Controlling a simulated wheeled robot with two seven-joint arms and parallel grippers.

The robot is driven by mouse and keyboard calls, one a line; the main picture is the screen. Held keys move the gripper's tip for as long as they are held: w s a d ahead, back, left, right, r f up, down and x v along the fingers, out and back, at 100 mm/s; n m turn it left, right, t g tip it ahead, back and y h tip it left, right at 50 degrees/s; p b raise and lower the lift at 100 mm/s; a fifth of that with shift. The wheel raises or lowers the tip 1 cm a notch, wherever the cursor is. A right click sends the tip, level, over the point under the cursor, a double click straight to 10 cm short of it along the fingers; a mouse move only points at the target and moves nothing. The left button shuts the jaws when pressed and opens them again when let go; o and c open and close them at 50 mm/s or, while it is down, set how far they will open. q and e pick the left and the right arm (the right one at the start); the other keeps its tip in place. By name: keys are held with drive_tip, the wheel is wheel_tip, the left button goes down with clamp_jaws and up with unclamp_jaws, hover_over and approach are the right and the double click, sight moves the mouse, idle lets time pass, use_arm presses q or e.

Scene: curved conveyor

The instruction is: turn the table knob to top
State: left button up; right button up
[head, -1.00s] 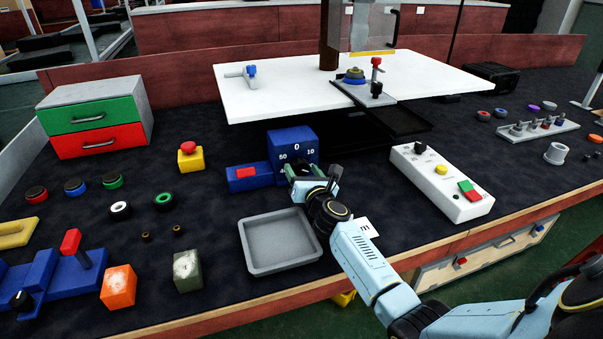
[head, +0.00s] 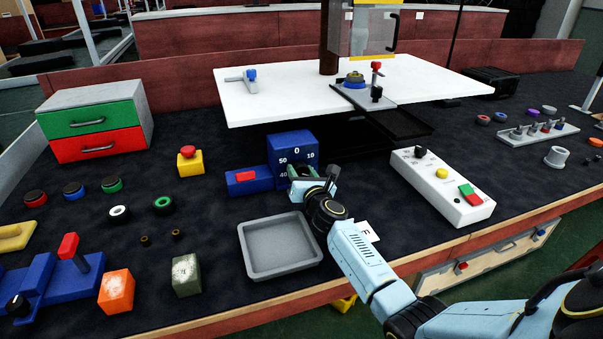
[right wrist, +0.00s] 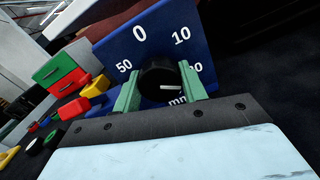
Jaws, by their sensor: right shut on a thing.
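The table knob (right wrist: 160,76) is a round black knob on the face of a blue dial box (right wrist: 136,36) with white numbers. In the right wrist view, 0 stands at the top of the dial, with 10 to its right and 50 to its left. The knob's white mark lies nearly level in that view. My right gripper (right wrist: 159,88) is shut on the knob, one green finger on each side. In the head view the blue dial box (head: 291,141) shows behind my right gripper (head: 303,182), which hides the knob. My left gripper is not in view.
A grey tray (head: 247,262) lies just left of my right forearm. A white control box (head: 440,190) stands to the right. A blue block with a red top (head: 240,186) adjoins the dial box. The white table (head: 290,92) is behind.

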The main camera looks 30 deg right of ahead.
drive_tip(key=shift+n, duration=0.3)
